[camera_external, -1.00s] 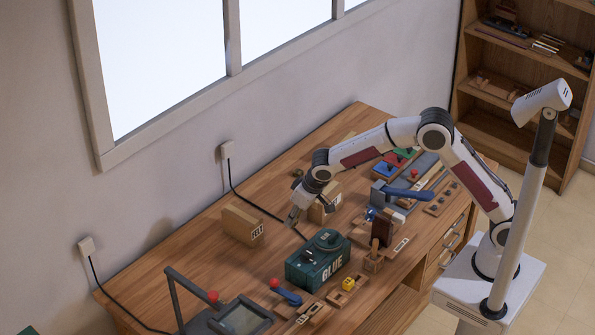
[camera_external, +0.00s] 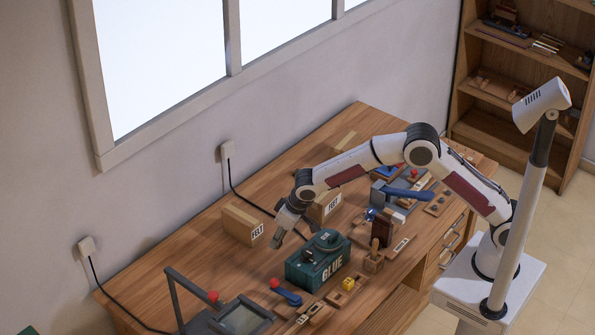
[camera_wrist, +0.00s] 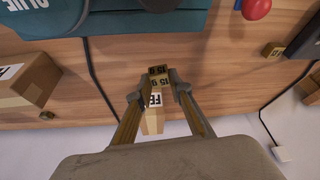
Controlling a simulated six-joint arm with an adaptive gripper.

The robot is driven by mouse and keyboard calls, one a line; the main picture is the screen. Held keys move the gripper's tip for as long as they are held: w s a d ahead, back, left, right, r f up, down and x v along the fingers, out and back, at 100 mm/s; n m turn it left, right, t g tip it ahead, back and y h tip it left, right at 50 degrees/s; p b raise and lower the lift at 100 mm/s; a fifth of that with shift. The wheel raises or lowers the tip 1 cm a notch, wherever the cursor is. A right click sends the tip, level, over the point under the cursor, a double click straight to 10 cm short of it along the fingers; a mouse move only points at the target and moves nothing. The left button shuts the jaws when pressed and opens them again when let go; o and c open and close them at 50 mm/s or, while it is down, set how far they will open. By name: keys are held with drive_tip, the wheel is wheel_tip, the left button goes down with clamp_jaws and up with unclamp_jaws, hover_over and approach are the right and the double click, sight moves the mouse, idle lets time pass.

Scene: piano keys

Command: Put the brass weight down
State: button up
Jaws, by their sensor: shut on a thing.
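My gripper (camera_external: 286,236) is shut on a small brass weight, which shows between the fingertips (camera_wrist: 155,88) in the wrist view. The brass weight (camera_wrist: 160,82) is a small block with dark number markings on its faces. In the outside view my gripper points down above the workbench, behind the green GLUE box and beside a cardboard box; the weight cannot be made out there. Whether the weight touches the wood cannot be told.
The green GLUE box (camera_external: 316,266) stands just in front of my gripper. Cardboard FELT boxes stand to its left (camera_external: 242,227) and right (camera_external: 326,207). Another small brass block (camera_wrist: 273,49) lies apart on the workbench (camera_external: 214,268). Bare wood shows left of the GLUE box.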

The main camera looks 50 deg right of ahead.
drive_tip(key=a+n+y, duration=0.1)
drive_tip(key=a+n, duration=0.2)
drive_tip(key=a, duration=0.9)
wheel_tip(320, 180, up, 4)
drive_tip(key=n+y, duration=0.1)
drive_tip(key=n, duration=0.2)
hover_over(240, 288)
drive_tip(key=shift+s+d+f+n+g, duration=0.15)
drive_tip(key=shift+s+d+n+g, duration=0.2)
drive_tip(key=shift+s, duration=0.2)
drive_tip(key=shift+f, duration=2.55)
drive_tip(key=shift+f, duration=2.5)
drive_tip(key=shift+f, duration=0.1)
